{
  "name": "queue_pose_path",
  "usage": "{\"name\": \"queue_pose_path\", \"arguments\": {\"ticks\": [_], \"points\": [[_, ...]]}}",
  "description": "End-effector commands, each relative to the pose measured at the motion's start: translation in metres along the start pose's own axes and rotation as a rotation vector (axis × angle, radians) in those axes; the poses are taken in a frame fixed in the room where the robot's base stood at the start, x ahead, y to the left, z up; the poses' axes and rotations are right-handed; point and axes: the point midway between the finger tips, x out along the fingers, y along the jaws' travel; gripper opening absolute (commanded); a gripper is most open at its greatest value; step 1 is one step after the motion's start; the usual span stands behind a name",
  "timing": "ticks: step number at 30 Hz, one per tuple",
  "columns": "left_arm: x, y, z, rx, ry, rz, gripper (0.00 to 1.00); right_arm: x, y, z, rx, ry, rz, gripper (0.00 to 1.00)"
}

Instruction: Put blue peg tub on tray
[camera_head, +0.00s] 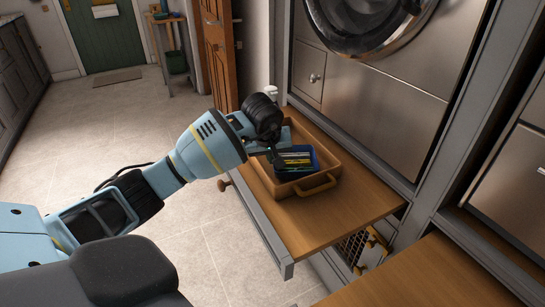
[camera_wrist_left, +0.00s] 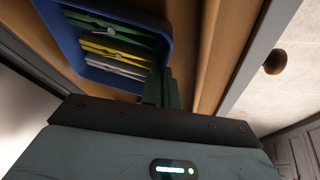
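The blue peg tub (camera_head: 310,152) holds green, yellow and white pegs. It is within the outline of the wooden tray (camera_head: 318,186) in the head view; whether its base touches the tray floor is hidden. In the left wrist view the tub (camera_wrist_left: 66,62) fills the upper left. My left gripper (camera_head: 275,157) is at the tub's near-left rim. Its narrow fingers (camera_wrist_left: 162,88) are close together, one on each side of the tub's wall, and look shut on it. My right gripper is in neither view.
The tray stands on a pulled-out wooden shelf (camera_head: 355,210) below a steel appliance (camera_head: 380,100). Bare shelf lies in front of the tray. A white-topped item (camera_head: 270,92) stands behind the tray. Another wooden top (camera_head: 430,275) is at the lower right.

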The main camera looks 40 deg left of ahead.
Motion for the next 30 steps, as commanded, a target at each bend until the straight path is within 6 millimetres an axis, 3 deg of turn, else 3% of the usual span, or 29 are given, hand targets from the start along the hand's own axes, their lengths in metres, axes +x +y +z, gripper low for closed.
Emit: {"name": "queue_pose_path", "arguments": {"ticks": [5,10,20,25,30], "points": [[0.003,-0.001,0.001,0.0,0.001,0.0,0.0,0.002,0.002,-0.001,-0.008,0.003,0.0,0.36],[0.003,0.0,0.001,0.0,0.0,0.0,0.24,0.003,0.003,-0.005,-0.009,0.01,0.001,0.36],[0.0,0.0,0.0,0.0,0.0,0.001,0.24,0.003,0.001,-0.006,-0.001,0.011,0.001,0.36],[-0.019,0.001,-0.002,0.002,0.003,0.003,0.24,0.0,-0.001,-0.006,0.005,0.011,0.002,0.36],[-0.053,0.001,-0.002,0.002,0.004,0.002,0.24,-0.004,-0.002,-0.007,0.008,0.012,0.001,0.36]]}}
